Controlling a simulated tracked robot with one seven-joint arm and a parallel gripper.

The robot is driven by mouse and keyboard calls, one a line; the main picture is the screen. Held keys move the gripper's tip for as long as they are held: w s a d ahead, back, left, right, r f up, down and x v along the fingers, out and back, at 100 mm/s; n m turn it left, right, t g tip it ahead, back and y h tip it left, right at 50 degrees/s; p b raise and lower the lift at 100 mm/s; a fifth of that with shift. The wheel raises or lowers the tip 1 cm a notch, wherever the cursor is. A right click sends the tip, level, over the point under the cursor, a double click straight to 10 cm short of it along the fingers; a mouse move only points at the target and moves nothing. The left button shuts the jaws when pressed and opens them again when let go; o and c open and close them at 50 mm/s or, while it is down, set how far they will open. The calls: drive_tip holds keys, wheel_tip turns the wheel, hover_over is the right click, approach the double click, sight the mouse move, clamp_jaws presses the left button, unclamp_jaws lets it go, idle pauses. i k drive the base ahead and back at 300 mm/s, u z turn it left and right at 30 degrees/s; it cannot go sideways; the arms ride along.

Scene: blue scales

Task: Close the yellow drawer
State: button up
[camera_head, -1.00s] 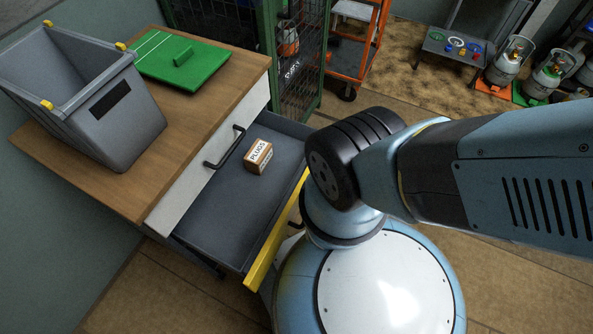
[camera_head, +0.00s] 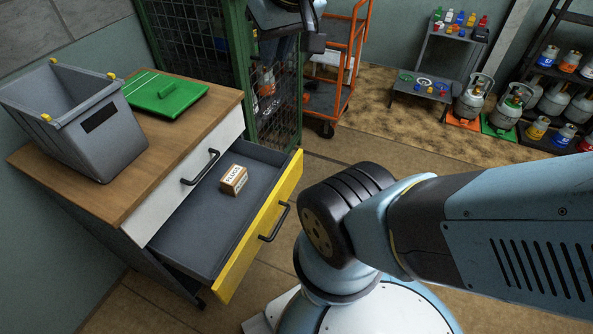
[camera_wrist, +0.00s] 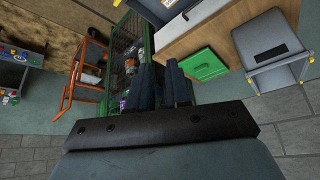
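The yellow drawer (camera_head: 262,228) is pulled well out of the wooden-topped cabinet (camera_head: 180,150) in the head view, its black handle (camera_head: 274,222) facing right. A small box marked "PLUGS" (camera_head: 233,180) lies inside it. The white drawer (camera_head: 190,185) above it is shut. In the wrist view my gripper (camera_wrist: 160,72) shows two dark fingers with a narrow gap between them, and nothing is held. It is apart from the drawer. A dark part at the top of the head view may be my wrist, but its fingers are not clear there.
A grey bin (camera_head: 85,120) and a green board (camera_head: 165,95) stand on the cabinet top. Behind are a green mesh cage (camera_head: 275,90) and an orange trolley (camera_head: 335,85). Gas bottles (camera_head: 472,98) stand at the back right. The floor right of the drawer is partly clear.

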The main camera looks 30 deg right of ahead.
sight(213, 236)
drive_tip(key=k, duration=1.7)
drive_tip(key=u, duration=0.9)
drive_tip(key=i, duration=2.05)
drive_tip(key=z, duration=1.1)
